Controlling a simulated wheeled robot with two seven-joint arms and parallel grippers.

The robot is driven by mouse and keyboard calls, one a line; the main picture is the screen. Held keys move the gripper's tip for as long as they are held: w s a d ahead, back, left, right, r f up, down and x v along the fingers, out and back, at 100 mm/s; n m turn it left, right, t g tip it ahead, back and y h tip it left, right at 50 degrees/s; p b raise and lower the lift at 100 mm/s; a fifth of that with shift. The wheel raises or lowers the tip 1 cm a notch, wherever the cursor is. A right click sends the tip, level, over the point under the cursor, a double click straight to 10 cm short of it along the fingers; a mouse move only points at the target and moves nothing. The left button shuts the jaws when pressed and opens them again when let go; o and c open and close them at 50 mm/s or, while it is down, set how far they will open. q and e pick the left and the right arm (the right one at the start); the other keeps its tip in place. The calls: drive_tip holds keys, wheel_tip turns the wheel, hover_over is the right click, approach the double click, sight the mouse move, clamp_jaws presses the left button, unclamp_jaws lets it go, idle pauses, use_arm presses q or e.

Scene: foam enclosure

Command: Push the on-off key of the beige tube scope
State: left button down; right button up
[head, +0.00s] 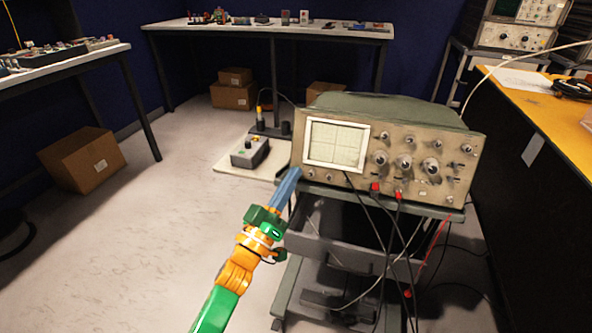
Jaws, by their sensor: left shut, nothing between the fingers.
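The beige tube scope (410,150) stands on a dark cart, its front panel facing me. Its pale gridded screen (336,143) is on the left of the panel, with knobs to the right and small controls along the bottom edge. I cannot tell which small control is the on-off key. My left gripper (297,172) is shut and empty. Its blue fingers point up at the lower left corner of the scope's front, close to the small controls under the screen. I cannot tell whether the tips touch the panel. My right gripper is not in view.
The cart (340,240) has an open drawer or shelf below the scope, with dark and red leads hanging in front. A grey box with knobs (250,152) sits on a low pale board to the left. An orange-topped bench (540,105) stands on the right. Open floor lies at left.

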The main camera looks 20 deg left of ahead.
use_arm(q)
drive_tip(key=shift+w, duration=0.1)
drive_tip(key=shift+s+r+p, duration=0.2)
drive_tip(key=shift+s+p, duration=0.45)
drive_tip(key=s+p, duration=0.1)
drive_tip(key=s, duration=0.1)
drive_tip(key=s+r+p, duration=0.1)
drive_tip(key=p, duration=0.1)
drive_tip(key=s+p, duration=0.1)
drive_tip(key=s, duration=0.1)
drive_tip(key=shift+s+a+r+p, duration=0.1)
drive_tip(key=shift+s+r+p, duration=0.25)
drive_tip(key=shift+r+p, duration=0.05)
